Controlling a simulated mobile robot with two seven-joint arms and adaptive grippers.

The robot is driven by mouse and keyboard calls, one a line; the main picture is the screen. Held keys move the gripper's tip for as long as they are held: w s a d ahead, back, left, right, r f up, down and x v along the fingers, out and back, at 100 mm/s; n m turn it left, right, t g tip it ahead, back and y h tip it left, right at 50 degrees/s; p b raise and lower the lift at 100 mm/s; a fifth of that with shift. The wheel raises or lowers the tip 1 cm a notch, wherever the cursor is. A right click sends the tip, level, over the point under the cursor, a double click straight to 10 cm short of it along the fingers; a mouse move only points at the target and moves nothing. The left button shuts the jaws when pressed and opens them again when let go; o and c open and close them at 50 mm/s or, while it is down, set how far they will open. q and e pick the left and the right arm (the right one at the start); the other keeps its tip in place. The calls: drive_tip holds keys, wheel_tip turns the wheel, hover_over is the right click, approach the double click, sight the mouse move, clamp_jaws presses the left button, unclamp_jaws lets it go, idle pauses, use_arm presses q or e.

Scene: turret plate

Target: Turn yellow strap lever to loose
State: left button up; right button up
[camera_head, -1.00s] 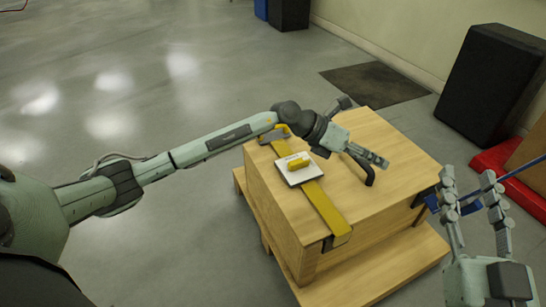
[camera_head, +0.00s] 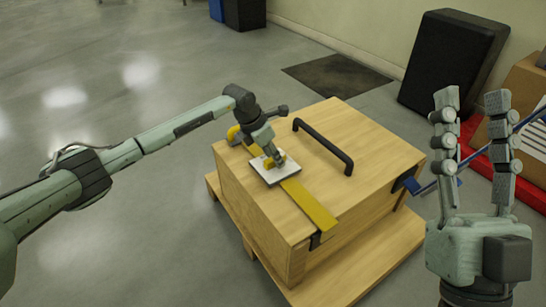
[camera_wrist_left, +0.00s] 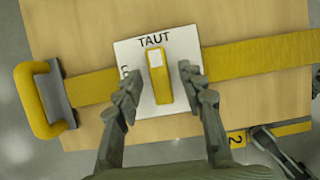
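The yellow strap lever (camera_wrist_left: 160,80) sits on a white plate (camera_wrist_left: 146,112) on top of the wooden box. In the left wrist view its white-marked end points at the word TAUT; other lettering at the plate's left edge is partly hidden. My left gripper (camera_wrist_left: 158,82) is open, with one finger on each side of the lever and visible gaps to both. In the head view the left gripper (camera_head: 272,160) is over the plate and partly covers the lever. My right gripper (camera_head: 472,100) is open and empty, to the right of the box, fingers pointing up.
A yellow strap (camera_head: 312,205) crosses the wooden box (camera_head: 350,205) under the plate. A black handle (camera_head: 323,146) rises from the box top. A blue part (camera_head: 410,184) sticks out at the box's right side. A black case (camera_head: 452,60) stands behind.

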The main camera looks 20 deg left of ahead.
use_arm(q)
drive_tip(key=shift+f, duration=0.1)
clamp_jaws()
idle(0.4)
